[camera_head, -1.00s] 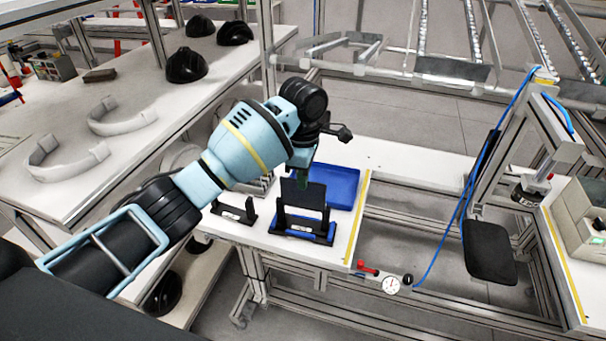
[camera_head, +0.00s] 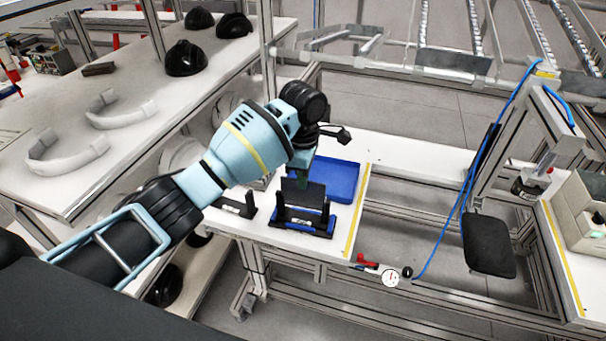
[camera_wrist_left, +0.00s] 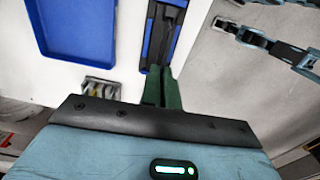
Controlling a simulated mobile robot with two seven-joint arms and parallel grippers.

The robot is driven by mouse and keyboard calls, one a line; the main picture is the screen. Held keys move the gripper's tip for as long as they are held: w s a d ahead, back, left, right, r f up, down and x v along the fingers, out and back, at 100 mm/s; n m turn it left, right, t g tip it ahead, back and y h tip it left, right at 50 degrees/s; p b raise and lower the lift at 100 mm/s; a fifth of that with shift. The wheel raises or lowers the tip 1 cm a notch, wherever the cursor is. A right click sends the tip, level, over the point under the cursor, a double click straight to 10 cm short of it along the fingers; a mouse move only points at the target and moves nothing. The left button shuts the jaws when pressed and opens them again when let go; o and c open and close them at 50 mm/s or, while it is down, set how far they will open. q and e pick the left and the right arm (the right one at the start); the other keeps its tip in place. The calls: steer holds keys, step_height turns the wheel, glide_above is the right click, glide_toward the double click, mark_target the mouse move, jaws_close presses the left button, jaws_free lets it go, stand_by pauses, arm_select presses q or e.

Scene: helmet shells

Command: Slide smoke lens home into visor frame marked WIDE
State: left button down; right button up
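My left gripper (camera_head: 303,172) reaches down over the small white table. Its green fingers (camera_wrist_left: 162,88) are closed together on the upper edge of the dark smoke lens (camera_head: 303,191). The lens stands upright between the two posts of the black visor frame (camera_head: 303,219), which sits on a blue base. Its lower part is hidden behind the frame's front, so I cannot tell how deep it sits. The frame's small white label is unreadable. A second black frame (camera_head: 238,207) stands to the left, partly behind my arm.
An empty blue tray (camera_head: 345,197) lies just behind the visor frame. A yellow strip (camera_head: 357,212) marks the table's right edge, with a gauge (camera_head: 390,278) below it. Black helmet shells (camera_head: 186,58) and pale bands (camera_head: 120,112) lie on the left bench.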

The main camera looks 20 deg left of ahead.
arm_select(q)
steer(key=shift+f, duration=2.1)
steer(key=c, duration=1.6)
jaws_free()
steer(key=shift+r, duration=3.9)
